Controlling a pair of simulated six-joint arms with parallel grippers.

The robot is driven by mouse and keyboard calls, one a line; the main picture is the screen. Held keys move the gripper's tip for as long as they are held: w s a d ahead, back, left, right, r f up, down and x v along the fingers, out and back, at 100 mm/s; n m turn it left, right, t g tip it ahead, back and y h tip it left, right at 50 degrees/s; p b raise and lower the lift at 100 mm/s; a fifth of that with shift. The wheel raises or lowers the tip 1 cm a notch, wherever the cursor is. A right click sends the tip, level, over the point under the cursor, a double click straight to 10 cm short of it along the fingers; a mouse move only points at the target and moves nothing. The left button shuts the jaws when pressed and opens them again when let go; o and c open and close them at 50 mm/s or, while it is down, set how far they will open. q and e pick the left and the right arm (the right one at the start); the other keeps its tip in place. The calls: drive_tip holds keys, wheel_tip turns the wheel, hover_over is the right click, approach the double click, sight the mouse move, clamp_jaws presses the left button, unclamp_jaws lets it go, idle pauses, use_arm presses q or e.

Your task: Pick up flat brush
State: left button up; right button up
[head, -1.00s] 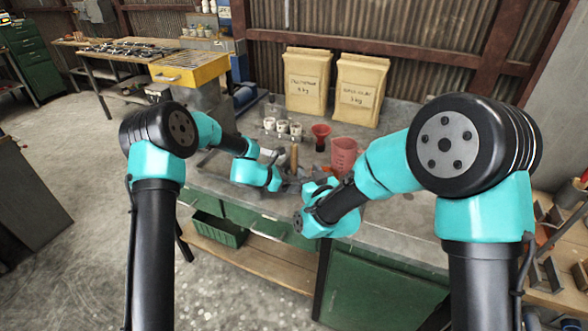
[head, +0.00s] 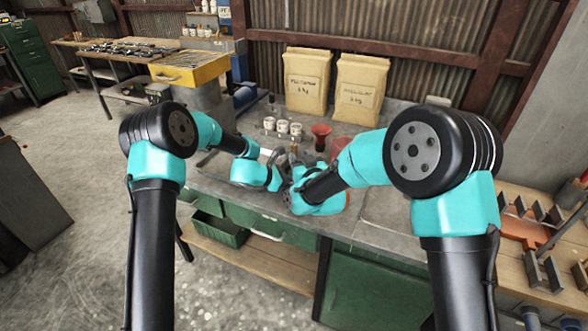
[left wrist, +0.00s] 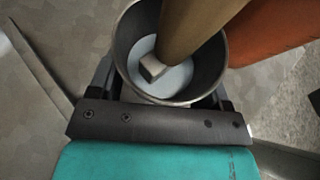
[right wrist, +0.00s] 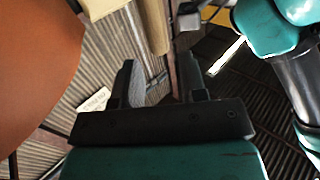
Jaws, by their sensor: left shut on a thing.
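In the left wrist view my left gripper (left wrist: 162,92) is shut on a dark round cup (left wrist: 124,52) with a pale inside. A brown stick-like handle (left wrist: 193,27) with a small square pale tip reaches into the cup's mouth. I cannot tell for sure whether it is the flat brush. In the right wrist view my right gripper (right wrist: 158,84) is open, with nothing clearly between its fingers. A tan handle-like piece (right wrist: 155,25) is seen beyond them. In the head view both grippers are close together over the workbench (head: 385,205), partly hidden by my arms.
Several white cups (head: 282,127), a red funnel (head: 321,133) and a partly hidden red jug (head: 339,145) stand just behind my grippers. Two paper sacks (head: 357,90) stand at the wall. A large orange-brown surface (right wrist: 35,55) is close to my right wrist.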

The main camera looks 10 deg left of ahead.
sight(295, 149)
drive_tip(key=shift+x, duration=2.3)
drive_tip(key=shift+d+r, duration=0.1)
drive_tip(key=shift+r, duration=0.05)
clamp_jaws()
